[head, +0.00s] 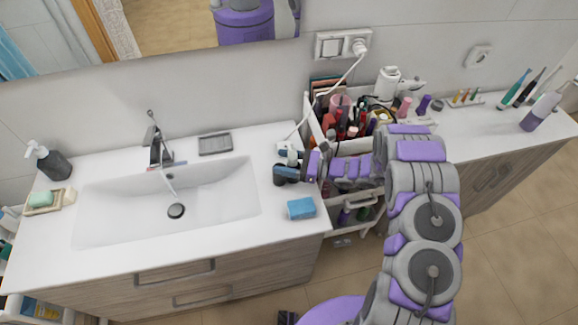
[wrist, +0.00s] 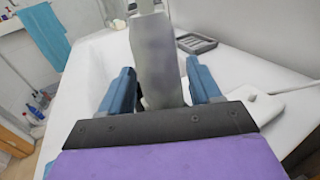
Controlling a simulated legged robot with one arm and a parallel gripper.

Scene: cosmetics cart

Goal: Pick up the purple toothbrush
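Several upright toothbrushes stand on the right counter in the head view. One is teal, and a dark one (head: 527,90) looks purple, but its colour is hard to tell at this size. My gripper (head: 278,174) is over the right end of the sink counter, far left of them. In the wrist view my gripper (wrist: 160,88) has its two blue fingers apart. A smooth grey shape with a purplish tint (wrist: 156,60) shows between them; I cannot tell what it is. The head view shows no toothbrush at my gripper.
The sink (head: 110,205) with its faucet (head: 157,148) lies left of my gripper. A blue sponge (head: 301,208) is just below it. A crowded cosmetics cart (head: 350,125) stands between the counters. A white cord (head: 325,92) hangs from the outlet.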

